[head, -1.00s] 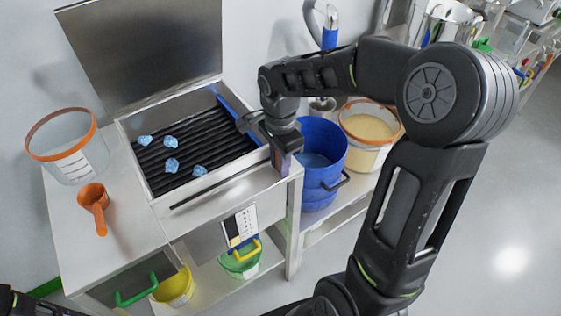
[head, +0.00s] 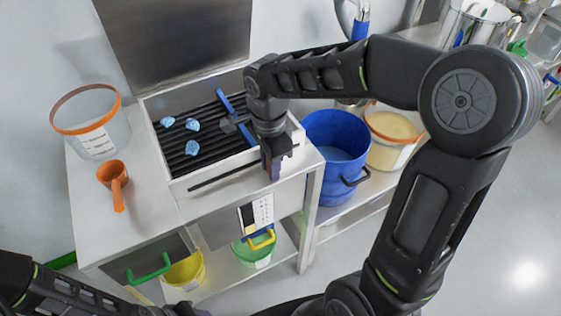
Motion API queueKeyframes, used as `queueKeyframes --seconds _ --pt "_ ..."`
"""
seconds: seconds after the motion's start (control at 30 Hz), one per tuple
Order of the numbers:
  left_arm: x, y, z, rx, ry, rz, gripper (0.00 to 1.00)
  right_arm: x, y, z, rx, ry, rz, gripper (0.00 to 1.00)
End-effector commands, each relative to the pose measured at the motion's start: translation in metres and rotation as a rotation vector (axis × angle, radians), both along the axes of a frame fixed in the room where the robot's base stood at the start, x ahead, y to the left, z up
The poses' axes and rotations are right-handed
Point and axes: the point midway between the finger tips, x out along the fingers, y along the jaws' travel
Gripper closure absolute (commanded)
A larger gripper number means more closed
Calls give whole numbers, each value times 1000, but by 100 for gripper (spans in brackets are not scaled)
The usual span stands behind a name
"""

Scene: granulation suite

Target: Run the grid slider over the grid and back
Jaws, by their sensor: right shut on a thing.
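The grid (head: 205,142) is a set of dark parallel bars in an open steel box. Three blue lumps (head: 192,147) lie on its left half. The grid slider (head: 230,108) is a blue bar lying across the grid, a little in from the right end.
A clear tub with an orange rim (head: 90,140) and an orange scoop (head: 115,180) stand left of the box. A raised steel lid (head: 175,45) is behind it. A blue bucket (head: 335,150) and a tub of pale powder (head: 392,140) stand to the right.

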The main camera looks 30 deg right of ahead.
Motion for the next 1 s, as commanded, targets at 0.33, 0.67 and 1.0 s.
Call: queueKeyframes --seconds 0.33,0.67,1.0 --pt "0 0 -7 0 0 0 64 1 31 1 1 -2 2 100" --pt "0 0 -11 0 0 0 64 2 56 2 1 -4 1 100" --pt "0 0 -11 0 0 0 64 2 57 2 1 -4 0 100"
